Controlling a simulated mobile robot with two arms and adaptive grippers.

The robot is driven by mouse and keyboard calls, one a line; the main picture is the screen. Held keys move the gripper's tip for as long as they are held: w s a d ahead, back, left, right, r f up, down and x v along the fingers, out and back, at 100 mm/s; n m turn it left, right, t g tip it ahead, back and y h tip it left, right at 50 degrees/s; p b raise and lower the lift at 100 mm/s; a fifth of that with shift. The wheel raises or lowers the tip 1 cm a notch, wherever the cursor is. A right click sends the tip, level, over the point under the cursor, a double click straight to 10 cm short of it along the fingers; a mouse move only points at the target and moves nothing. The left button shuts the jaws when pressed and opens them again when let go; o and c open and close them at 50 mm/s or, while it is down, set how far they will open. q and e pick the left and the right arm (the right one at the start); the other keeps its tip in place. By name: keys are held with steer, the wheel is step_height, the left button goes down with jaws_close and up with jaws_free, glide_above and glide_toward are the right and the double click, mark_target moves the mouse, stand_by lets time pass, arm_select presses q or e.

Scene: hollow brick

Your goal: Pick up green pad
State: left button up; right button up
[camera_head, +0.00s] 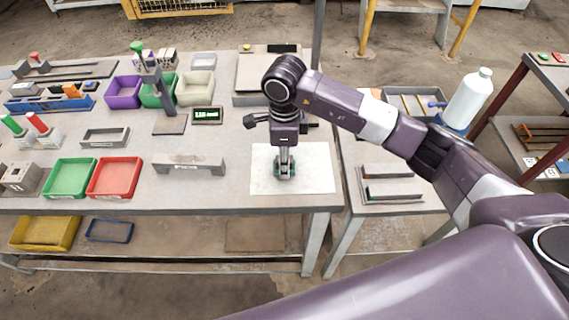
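My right gripper (285,172) comes in from the right and points down over a white sheet (315,173) near the front right of the workbench. A small dark green pad (291,171) lies at its fingertips, mostly hidden by the fingers. The fingers are close to the pad or around it. I cannot tell whether they grip it or whether it is off the sheet. My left gripper is not in view.
A green tray (70,178) and a red tray (115,178) stand at the left front of the bench (225,195). A grey bracket (189,166) lies left of the sheet. A small display (207,115) and a stand (170,124) are behind. A white bottle (469,99) stands at the right.

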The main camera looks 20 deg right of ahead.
step_height(320, 180, up, 11)
steer(key=b, duration=0.2)
steer(key=shift+f+b, duration=0.15)
steer(key=shift+b, duration=0.15)
step_height(320, 180, up, 8)
steer(key=o, duration=0.6)
steer(key=c, duration=0.5)
